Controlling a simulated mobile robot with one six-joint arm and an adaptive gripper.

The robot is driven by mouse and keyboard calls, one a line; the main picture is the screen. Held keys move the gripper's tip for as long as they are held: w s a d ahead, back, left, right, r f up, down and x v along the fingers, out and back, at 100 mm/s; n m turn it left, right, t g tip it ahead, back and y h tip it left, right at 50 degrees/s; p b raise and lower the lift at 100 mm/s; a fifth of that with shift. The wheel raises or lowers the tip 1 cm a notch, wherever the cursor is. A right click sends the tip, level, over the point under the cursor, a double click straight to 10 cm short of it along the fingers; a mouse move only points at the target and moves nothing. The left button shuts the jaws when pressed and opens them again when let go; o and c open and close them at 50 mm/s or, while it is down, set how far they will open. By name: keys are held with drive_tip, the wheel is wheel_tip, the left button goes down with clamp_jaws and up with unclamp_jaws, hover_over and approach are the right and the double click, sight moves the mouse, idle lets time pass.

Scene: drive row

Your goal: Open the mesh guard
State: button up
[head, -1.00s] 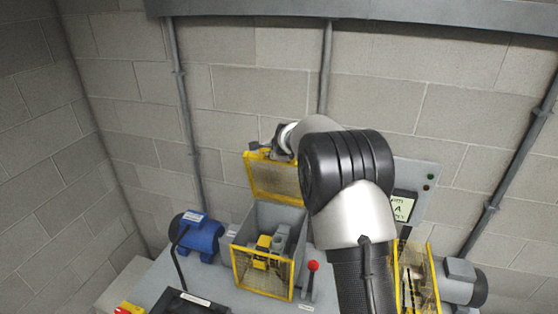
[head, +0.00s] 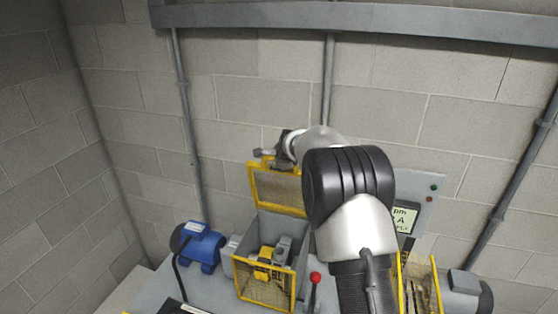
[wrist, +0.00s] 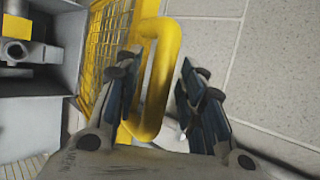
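The yellow-framed mesh guard (head: 278,190) stands raised, hinged up at the back of a grey box (head: 284,222) on the bench. Its mesh and yellow loop handle (wrist: 158,80) show close up in the wrist view. My gripper (head: 264,154) is at the guard's top edge, partly hidden behind my arm in the head view. In the wrist view my gripper (wrist: 162,70) has its fingers apart, one on each side of the handle. A gap shows between the handle and the right finger; I cannot tell whether the left finger touches it.
A blue motor (head: 199,245) sits left of the box, yellow parts (head: 266,258) lie inside it, and a red-knobbed lever (head: 315,279) stands to its right. A panel with a display (head: 404,218) and another yellow guard (head: 419,275) are further right. The block wall is behind.

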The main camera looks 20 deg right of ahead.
drive_tip(key=v, duration=1.2)
idle(0.4)
